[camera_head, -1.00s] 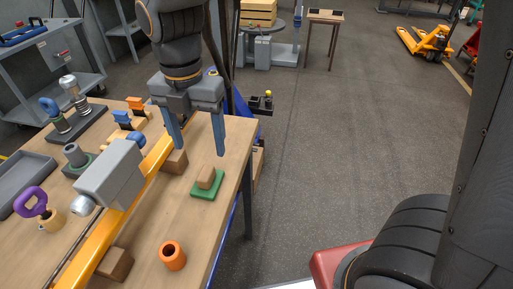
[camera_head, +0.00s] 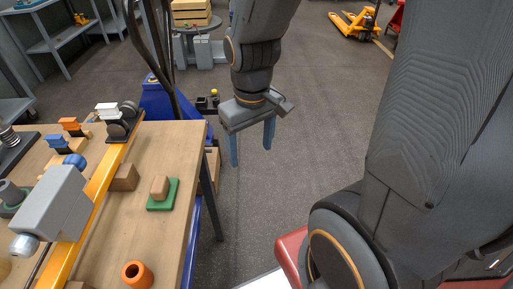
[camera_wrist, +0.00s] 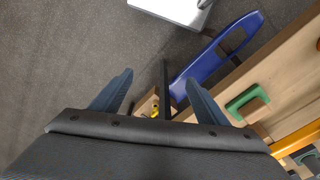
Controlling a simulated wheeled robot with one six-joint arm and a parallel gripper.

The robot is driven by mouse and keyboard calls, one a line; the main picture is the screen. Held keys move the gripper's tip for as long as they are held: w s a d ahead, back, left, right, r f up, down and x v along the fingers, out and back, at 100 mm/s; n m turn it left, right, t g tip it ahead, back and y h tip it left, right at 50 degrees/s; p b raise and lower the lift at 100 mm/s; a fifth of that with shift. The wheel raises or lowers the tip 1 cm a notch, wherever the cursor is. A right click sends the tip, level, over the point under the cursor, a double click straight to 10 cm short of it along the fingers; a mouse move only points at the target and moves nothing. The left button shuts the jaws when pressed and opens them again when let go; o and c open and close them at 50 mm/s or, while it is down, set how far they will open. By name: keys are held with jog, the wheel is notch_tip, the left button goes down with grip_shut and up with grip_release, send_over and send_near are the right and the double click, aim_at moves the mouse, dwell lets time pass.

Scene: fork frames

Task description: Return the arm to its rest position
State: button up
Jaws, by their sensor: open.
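My gripper (camera_head: 252,145) is open and empty in the head view. It hangs with its blue fingers pointing down, over the floor to the right of the workbench (camera_head: 182,225) and clear of its edge. In the wrist view my gripper (camera_wrist: 157,95) also shows spread fingers with nothing between them. My arm bends from the right side of the head view up out of the top of the picture.
On the workbench are a wooden block on a green base (camera_head: 162,193), an orange ring (camera_head: 137,274) and a yellow rail with a grey housing (camera_head: 50,205). A blue frame (camera_head: 165,103) stands behind the bench. Open floor (camera_head: 320,130) lies right of my gripper.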

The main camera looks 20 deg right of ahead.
jog(key=shift+s+d+f+m, duration=0.1)
jog(key=shift+s+d+m, duration=0.15)
jog(key=shift+m, duration=0.3)
jog(key=shift+s+d+f+m, duration=0.1)
jog(key=shift+d+m, duration=0.25)
jog(key=shift+m, duration=0.2)
dwell(0.5)
